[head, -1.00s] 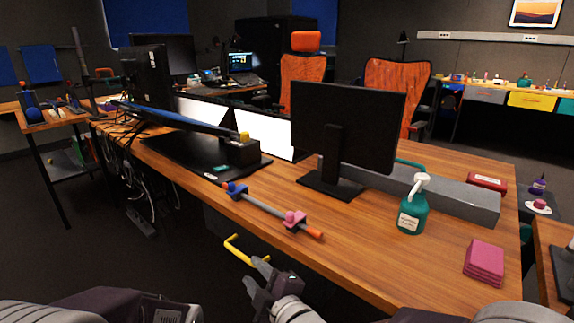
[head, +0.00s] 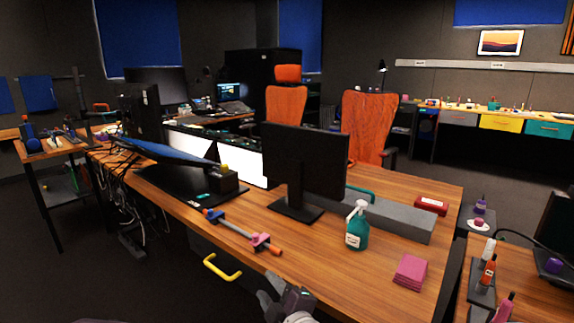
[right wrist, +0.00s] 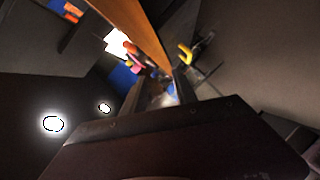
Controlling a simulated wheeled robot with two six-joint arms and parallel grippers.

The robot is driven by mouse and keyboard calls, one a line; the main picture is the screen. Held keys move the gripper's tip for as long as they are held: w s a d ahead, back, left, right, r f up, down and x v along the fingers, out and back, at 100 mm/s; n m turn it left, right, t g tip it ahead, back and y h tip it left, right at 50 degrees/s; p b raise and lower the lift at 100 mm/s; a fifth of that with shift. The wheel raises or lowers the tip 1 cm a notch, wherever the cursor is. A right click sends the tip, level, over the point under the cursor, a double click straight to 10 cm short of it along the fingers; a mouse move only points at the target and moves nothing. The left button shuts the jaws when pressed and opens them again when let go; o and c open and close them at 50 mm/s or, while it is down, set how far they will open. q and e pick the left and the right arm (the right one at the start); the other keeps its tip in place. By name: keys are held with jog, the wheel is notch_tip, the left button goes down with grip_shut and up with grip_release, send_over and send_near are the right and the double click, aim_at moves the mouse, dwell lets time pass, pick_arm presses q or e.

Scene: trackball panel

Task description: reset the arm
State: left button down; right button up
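My right gripper (head: 270,292) is at the bottom of the head view, in front of the desk's front edge and below its top. Its two fingers stand apart with nothing between them in the right wrist view (right wrist: 157,88). My left gripper is not in view. The wooden desk (head: 330,275) fills the middle of the head view. On it is a black box with a yellow ball (head: 224,167) on top, next to a tilted dark panel (head: 160,146).
A yellow drawer handle (head: 221,268) sticks out below the desk, left of my right gripper. A grey rod with a pink clamp (head: 260,241) lies along the front edge. A monitor (head: 303,160), green pump bottle (head: 357,228) and pink pads (head: 410,271) stand farther back and right.

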jog(key=w+d+r+m+g+h+p, duration=0.1)
jog(key=d+r+m+h+p, duration=0.2)
jog(key=d+r+p, duration=0.7)
jog(key=w+d+r+m+g+h+p, duration=0.1)
jog(key=d+r+m+h+p, duration=0.35)
jog(key=r+p, duration=0.9)
jog(key=s+d+f+m+g+p, duration=0.3)
jog(key=s+m+g+p, duration=0.2)
jog(key=s, duration=0.4)
jog(key=s+d+f+m+g+p, duration=0.3)
jog(key=s+d+m+g+p, duration=0.1)
jog(key=s, duration=0.5)
jog(key=shift+s+f+m+g+y+p, duration=0.2)
jog(key=shift+m+g+y+p, duration=0.15)
jog(key=shift+g+p, duration=0.4)
jog(key=shift+d, duration=0.1)
